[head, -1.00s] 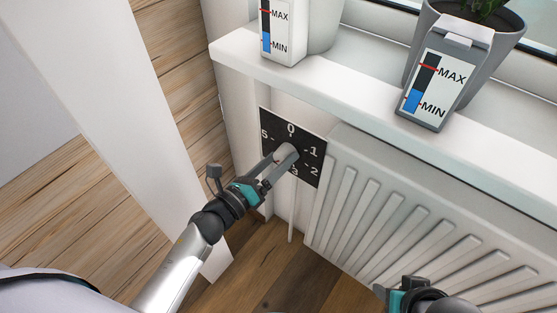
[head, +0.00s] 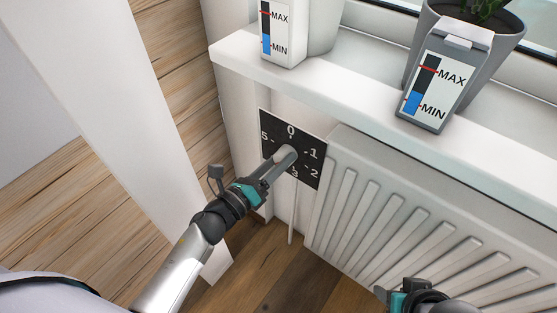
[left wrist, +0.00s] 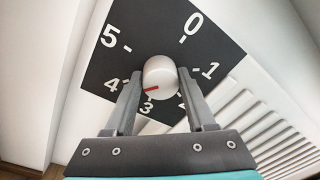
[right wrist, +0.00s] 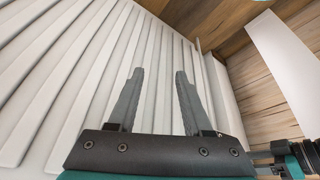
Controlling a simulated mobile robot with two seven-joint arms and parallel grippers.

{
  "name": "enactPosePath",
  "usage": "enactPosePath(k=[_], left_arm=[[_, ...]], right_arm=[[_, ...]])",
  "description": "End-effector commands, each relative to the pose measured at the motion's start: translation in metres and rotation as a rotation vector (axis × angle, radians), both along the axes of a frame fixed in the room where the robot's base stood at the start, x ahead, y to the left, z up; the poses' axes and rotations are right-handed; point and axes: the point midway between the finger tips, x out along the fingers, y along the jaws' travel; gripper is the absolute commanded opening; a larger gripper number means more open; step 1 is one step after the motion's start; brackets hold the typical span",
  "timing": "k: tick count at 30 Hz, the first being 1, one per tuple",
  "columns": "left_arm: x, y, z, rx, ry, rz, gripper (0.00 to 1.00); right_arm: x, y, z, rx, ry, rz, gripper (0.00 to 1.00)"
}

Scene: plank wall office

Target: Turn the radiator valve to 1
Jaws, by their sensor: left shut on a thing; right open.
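The radiator valve is a pale round knob (head: 286,156) in front of a black dial plate (head: 314,171) with white numbers 0 to 5. In the left wrist view the knob (left wrist: 161,75) has a red mark at its lower left, pointing between 3 and 4 on the plate (left wrist: 150,22). My left gripper (left wrist: 158,80) is shut on the knob, one finger on each side; in the head view the gripper (head: 281,160) partly hides the knob and the low numbers. My right gripper (right wrist: 156,85) is open and empty in front of the radiator panel.
The ribbed white radiator (head: 400,200) stands right of the plate. The window sill (head: 350,88) above holds two MAX/MIN gauges (head: 283,30) (head: 437,88) and pots. A thin pipe (head: 291,215) runs down below the knob. A white post (head: 110,110) stands at the left.

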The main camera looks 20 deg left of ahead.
Motion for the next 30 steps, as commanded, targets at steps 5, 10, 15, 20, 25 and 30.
enactPosePath(k=[5, 10, 15, 20, 25, 30], left_arm=[[0.0, 0.0, 0.0, -0.001, 0.0, -0.001, 0.0], [0.0, 0.0, 0.0, -0.014, 0.005, -0.001, 0.0], [0.0, 0.0, 0.0, -0.069, 0.026, -0.001, 0.0], [0.0, 0.0, 0.0, -0.166, 0.061, -0.001, 0.0], [0.0, 0.0, 0.0, -0.308, 0.113, -0.001, 0.0], [0.0, 0.0, 0.0, -0.461, 0.169, -0.001, 0.0]], right_arm=[[0.0, 0.0, 0.0, 0.0, 0.001, 0.0, 0.5], [0.0, 0.0, 0.0, 0.001, 0.001, 0.0, 0.5], [-0.001, 0.0, -0.003, -0.001, 0.009, 0.001, 0.5], [-0.002, 0.0, -0.009, -0.003, 0.021, 0.001, 0.5], [0.002, 0.002, -0.021, -0.001, 0.03, 0.004, 0.5], [0.0, 0.001, -0.033, -0.005, 0.049, 0.003, 0.5]])
